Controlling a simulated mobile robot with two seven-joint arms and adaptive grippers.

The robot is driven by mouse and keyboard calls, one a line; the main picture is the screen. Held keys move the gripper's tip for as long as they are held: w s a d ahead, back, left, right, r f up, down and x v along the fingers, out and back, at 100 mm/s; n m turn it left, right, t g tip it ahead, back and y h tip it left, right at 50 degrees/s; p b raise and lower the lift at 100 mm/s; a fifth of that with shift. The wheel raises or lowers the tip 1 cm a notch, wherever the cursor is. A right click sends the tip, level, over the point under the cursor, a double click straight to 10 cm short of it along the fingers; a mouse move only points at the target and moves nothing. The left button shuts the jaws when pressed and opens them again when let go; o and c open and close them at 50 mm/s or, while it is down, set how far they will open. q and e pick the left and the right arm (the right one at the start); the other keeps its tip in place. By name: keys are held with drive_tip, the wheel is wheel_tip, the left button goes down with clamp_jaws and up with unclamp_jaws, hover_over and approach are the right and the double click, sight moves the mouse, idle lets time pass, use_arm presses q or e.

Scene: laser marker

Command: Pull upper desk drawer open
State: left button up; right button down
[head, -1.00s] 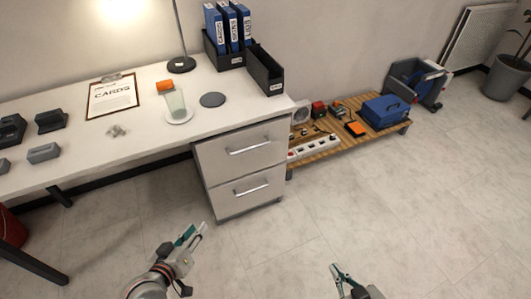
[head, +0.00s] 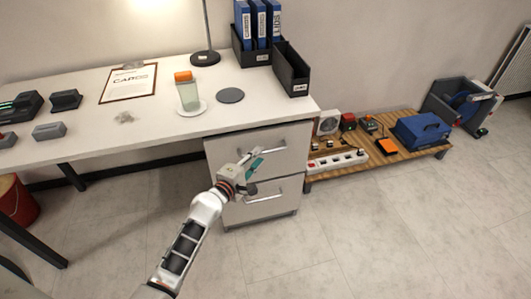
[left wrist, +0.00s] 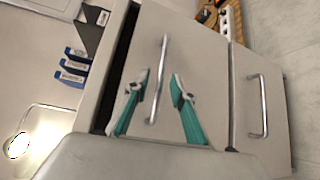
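The upper desk drawer (head: 285,140) is a pale front under the right end of the white desk, and it looks closed. Its silver bar handle (left wrist: 160,65) runs between my fingertips in the left wrist view; my gripper partly hides it in the head view. My left gripper (head: 251,158) is in front of the upper drawer. Its two teal-backed fingers are open, one on each side of the handle; I cannot tell whether either touches it. The lower drawer (head: 240,212) is closed, with its own handle (left wrist: 263,105). My right gripper is out of view.
A low wooden platform (head: 400,157) with a power strip and blue toolbox stands right of the drawers. The floor in front is clear.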

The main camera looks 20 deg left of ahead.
sight(263, 152)
use_arm(q)
drive_tip(key=x, duration=0.3)
drive_tip(key=shift+w+f+b, duration=0.1)
drive_tip(key=shift+f+b, duration=0.2)
drive_tip(key=shift+b, duration=0.1)
drive_tip(key=shift+w+d+r, duration=0.1)
drive_tip(key=shift+w, duration=0.3)
clamp_jaws()
